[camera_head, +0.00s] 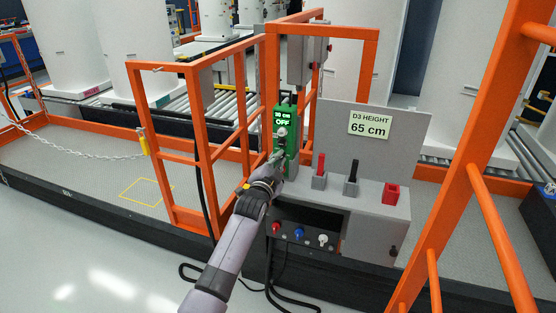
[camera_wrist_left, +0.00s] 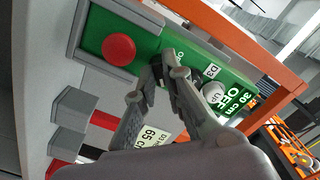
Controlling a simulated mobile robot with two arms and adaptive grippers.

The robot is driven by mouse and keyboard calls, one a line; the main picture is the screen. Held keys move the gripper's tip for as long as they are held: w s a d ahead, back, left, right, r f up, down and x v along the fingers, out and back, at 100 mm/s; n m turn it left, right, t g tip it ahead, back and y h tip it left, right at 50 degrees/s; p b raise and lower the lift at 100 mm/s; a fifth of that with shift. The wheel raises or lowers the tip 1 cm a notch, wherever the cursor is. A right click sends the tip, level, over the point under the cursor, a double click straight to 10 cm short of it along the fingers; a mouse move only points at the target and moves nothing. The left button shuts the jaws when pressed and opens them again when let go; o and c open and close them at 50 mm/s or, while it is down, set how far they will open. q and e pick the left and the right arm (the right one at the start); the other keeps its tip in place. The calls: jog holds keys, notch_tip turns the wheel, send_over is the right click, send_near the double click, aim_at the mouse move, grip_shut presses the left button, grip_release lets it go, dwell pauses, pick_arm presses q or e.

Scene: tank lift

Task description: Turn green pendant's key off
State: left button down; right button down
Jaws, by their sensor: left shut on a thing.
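In the left wrist view the pendant (camera_wrist_left: 146,40) lies sideways, with a round red button (camera_wrist_left: 118,48), a white UP button (camera_wrist_left: 213,92) and the display (camera_wrist_left: 236,101). My left gripper (camera_head: 278,158) is at the pendant's lower front. In the wrist view its fingertips (camera_wrist_left: 162,72) are closed around a small dark key between the red button and the white buttons. The fingers hide most of the key, so its angle is unclear. My right gripper is not in view.
A grey console (camera_head: 335,194) beside the pendant carries a red lever (camera_head: 320,168), a black lever (camera_head: 353,173) and a red block (camera_head: 391,194). A sign (camera_head: 370,125) reads D3 HEIGHT 65 cm. Orange rails (camera_head: 195,140) stand left and right.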

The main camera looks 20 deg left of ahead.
pick_arm(q)
jog(key=n, duration=0.4)
jog(key=shift+n+p, duration=0.3)
jog(key=shift+p, duration=0.1)
jog(key=n, duration=0.4)
jog(key=shift+n+p, duration=0.3)
jog(key=shift+n, duration=0.1)
jog(key=shift+f, duration=0.1)
jog(key=c, duration=2)
grip_release()
jog(key=shift+o, duration=0.2)
jog(key=shift+s, duration=0.1)
jog(key=s, duration=1.1)
jog(key=shift+s, duration=0.4)
